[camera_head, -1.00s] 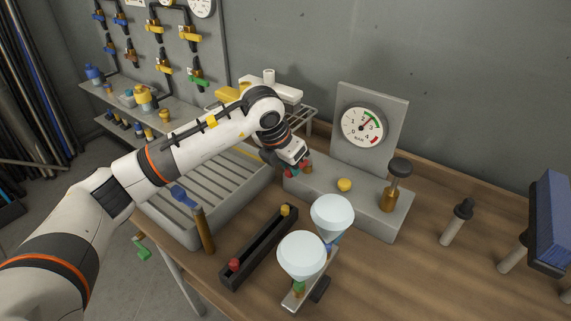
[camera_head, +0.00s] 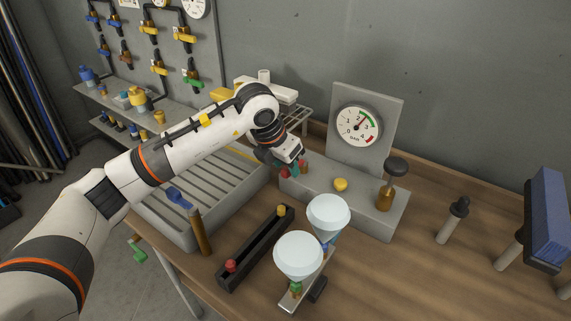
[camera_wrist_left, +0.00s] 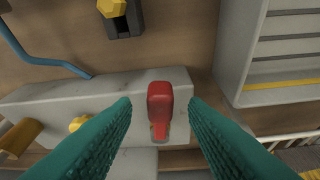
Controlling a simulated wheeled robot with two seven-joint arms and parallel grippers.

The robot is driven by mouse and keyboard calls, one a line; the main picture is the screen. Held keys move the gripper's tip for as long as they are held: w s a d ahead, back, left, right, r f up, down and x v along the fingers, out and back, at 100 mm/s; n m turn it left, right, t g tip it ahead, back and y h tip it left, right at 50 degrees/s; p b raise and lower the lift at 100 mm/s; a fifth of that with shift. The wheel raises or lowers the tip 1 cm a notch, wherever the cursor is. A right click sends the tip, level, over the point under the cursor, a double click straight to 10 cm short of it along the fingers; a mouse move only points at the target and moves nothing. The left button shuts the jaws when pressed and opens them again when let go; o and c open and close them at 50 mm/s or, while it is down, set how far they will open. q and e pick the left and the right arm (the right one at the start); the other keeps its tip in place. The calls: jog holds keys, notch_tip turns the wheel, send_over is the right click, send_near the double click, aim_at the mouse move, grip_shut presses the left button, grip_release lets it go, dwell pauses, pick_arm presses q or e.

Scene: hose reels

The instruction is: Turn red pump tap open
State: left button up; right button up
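The red pump tap (camera_wrist_left: 160,103) stands on the grey pump block (camera_wrist_left: 93,92), centred between my left gripper's two teal fingers in the left wrist view. In the head view the red tap (camera_head: 285,173) shows as a small red bit at the block's left end, partly hidden by my gripper. My left gripper (camera_wrist_left: 158,112) is open, with a gap between each finger and the tap. In the head view my left gripper (camera_head: 290,165) is at the block's left end. The pressure gauge (camera_head: 358,125) stands behind the block, its needle in the upper part of the dial. My right gripper is not in view.
A yellow knob (camera_head: 340,185) and a brown post with a dark cap (camera_head: 396,166) are on the block. A ribbed grey tray (camera_head: 190,236) lies left. A black trough (camera_head: 250,256) and two pale cones (camera_head: 298,256) stand in front.

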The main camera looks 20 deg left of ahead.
pick_arm(q)
jog(key=b+v, duration=0.1)
jog(key=v, duration=1)
jog(key=shift+s+r, duration=0.1)
jog(key=shift+s, duration=0.05)
